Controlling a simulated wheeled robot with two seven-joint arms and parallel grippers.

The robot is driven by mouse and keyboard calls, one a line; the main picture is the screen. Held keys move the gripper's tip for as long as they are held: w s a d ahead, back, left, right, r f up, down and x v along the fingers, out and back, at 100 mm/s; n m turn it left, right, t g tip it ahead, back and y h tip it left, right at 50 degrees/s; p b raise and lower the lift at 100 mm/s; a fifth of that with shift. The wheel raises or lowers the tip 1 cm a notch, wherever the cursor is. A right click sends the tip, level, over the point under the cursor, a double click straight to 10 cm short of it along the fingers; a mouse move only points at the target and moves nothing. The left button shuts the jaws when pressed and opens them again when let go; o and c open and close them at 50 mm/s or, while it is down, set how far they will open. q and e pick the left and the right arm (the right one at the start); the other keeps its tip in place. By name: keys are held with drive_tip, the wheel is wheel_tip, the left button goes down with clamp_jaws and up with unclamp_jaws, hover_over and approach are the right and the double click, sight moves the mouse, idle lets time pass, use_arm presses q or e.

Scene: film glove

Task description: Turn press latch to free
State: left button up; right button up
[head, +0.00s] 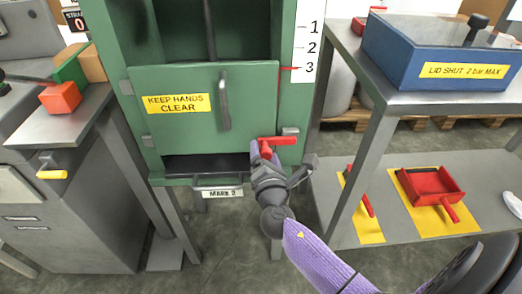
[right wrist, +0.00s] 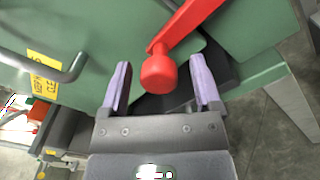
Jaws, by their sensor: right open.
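The press (head: 215,110) is a green cabinet with a shut door bearing a yellow "KEEP HANDS CLEAR" sign (head: 176,104) and a grey bar handle (head: 224,101). The red latch (head: 281,142) sits at the door's lower right edge, its lever lying roughly level. My right gripper (head: 264,150) is at the latch's left end. In the right wrist view, the latch's round red knob (right wrist: 158,74) lies between the tips of my open right gripper (right wrist: 160,88), with gaps on both sides. My left gripper is not in view.
A drawer labelled "MARK 2" (head: 222,194) is below the door. To the right, a grey shelf unit (head: 360,75) carries a blue lidded box (head: 440,50) and, lower, a red tray (head: 432,187) on a yellow mat. A grey bench (head: 60,125) stands at left.

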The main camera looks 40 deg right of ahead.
drive_tip(key=shift+x, duration=1.05)
clamp_jaws()
